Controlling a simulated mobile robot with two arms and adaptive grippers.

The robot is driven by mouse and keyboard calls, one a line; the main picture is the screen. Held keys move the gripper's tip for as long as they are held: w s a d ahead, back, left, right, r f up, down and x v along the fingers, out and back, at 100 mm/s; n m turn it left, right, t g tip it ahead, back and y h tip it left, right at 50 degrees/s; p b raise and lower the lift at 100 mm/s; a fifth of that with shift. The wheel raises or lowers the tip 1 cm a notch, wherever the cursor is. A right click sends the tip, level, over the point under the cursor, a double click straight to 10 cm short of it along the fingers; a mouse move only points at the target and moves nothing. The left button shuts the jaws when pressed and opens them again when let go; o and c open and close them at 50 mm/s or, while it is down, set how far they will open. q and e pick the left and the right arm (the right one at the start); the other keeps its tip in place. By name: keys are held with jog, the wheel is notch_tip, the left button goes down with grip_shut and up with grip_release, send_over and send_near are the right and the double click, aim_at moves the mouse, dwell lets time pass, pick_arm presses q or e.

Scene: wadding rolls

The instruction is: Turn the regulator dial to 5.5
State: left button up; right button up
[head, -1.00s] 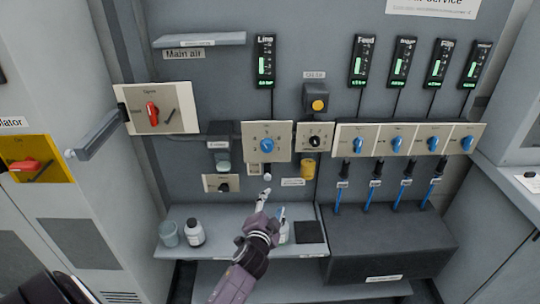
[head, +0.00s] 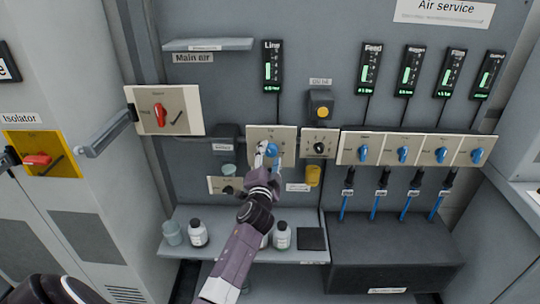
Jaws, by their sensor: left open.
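The blue regulator dial (head: 271,150) sits on a beige plate (head: 284,132) below the Line gauge (head: 272,66) in the head view. My left gripper (head: 268,153) is at the dial, with its pale fingertips open at the dial's left and right sides. Whether the fingers touch the dial cannot be told. The gripper and wrist cover the lower part of the plate, and the dial's scale is too small to read. My right gripper is not in view.
A plate with a black knob (head: 319,147) is close on the right, with several blue-knob valves beyond. A yellow fitting (head: 313,176) hangs below. Bottles (head: 198,236) stand on the shelf (head: 188,256). A red switch (head: 160,114) is at left.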

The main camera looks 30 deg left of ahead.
pick_arm(q)
jog(key=shift+w+a, duration=0.1)
jog(key=shift+w, duration=0.1)
jog(key=c, duration=1.1)
jog(key=shift+c, duration=0.2)
